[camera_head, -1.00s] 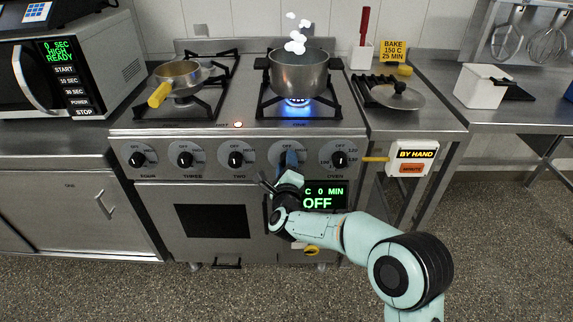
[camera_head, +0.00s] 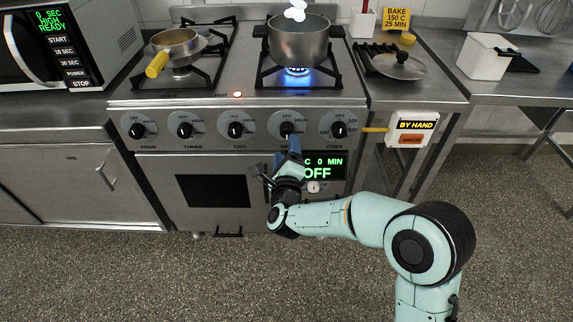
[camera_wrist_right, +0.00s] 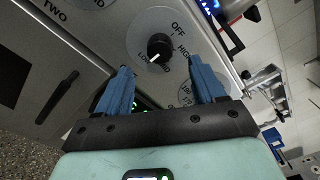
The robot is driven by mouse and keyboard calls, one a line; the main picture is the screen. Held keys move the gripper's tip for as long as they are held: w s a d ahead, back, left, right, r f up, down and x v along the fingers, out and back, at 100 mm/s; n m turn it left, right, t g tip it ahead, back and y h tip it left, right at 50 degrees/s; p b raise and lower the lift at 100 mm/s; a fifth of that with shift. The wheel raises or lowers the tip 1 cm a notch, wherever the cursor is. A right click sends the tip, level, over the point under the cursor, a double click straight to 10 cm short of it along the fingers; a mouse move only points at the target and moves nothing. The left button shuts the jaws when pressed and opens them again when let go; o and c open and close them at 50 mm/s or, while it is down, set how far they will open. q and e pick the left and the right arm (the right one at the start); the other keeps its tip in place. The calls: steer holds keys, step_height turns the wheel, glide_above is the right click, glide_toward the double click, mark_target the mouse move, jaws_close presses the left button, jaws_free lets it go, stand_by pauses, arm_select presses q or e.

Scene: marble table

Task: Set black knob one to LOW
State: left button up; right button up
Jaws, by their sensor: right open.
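Black knob one (camera_head: 287,129) is on the stove's front panel, under the burner with the steel pot. My right gripper (camera_head: 293,145) is just below and in front of the knob in the head view. In the wrist view its two blue fingers (camera_wrist_right: 162,82) are apart with nothing between them, and the knob lies beyond their tips, clear of them. My left gripper is in neither view.
A steel pot (camera_head: 299,42) stands over a blue flame (camera_head: 297,70). The black knobs two (camera_head: 235,130) and oven (camera_head: 339,131) flank knob one. A yellow-handled pan (camera_head: 176,42) is on the left burner. A BY HAND sign (camera_head: 413,128) juts out at right.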

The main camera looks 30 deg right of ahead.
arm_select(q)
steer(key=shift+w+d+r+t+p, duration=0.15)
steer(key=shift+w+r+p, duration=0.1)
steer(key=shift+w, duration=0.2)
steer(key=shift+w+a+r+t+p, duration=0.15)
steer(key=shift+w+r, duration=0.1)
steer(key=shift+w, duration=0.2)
arm_select(e)
steer(key=v, duration=0.6)
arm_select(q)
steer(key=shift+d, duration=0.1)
